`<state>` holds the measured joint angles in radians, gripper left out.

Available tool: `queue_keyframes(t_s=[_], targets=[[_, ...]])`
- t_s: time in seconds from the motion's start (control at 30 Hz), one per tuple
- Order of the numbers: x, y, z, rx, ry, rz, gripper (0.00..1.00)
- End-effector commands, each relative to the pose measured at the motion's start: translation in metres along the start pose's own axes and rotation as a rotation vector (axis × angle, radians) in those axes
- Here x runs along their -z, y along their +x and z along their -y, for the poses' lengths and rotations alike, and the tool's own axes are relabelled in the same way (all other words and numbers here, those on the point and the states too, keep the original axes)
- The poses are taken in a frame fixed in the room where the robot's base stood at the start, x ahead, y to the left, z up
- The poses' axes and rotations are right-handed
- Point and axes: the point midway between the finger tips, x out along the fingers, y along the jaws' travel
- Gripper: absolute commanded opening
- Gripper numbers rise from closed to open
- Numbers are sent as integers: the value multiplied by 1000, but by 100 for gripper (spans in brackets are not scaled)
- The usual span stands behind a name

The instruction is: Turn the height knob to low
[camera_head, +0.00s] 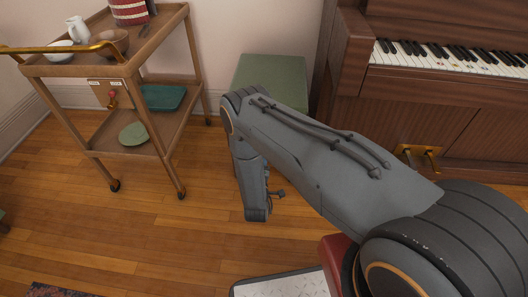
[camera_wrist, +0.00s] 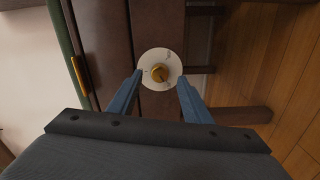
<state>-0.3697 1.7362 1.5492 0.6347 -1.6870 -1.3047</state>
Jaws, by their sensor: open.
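The dial is on a dark brown wooden face in the wrist view. Faint marks show around the dial, too small to read, and I cannot tell the knob's setting. My gripper (camera_wrist: 160,79) is open, with one blue finger at each side of the dial's lower part. I cannot tell whether the fingers touch anything. The knob and my gripper's fingertips are not visible in the head view.
A green-topped stool (camera_head: 271,70) stands behind my arm, partly hidden by it. The upright piano (camera_head: 410,100) is to its right. A wooden trolley (camera_head: 150,66) with dishes stands at the left. Wooden floor (camera_head: 175,235) is clear in front of the trolley.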

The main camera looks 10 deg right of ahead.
Motion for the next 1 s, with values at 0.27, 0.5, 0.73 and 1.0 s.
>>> queue_keyframes(t_s=[0.27,0.5,0.73,1.0], targets=[[0,-43,0,2,-2,-1,45],[0,-52,0,0,-1,-1,45],[0,-52,0,0,0,0,45],[0,-52,0,0,-1,0,45]])
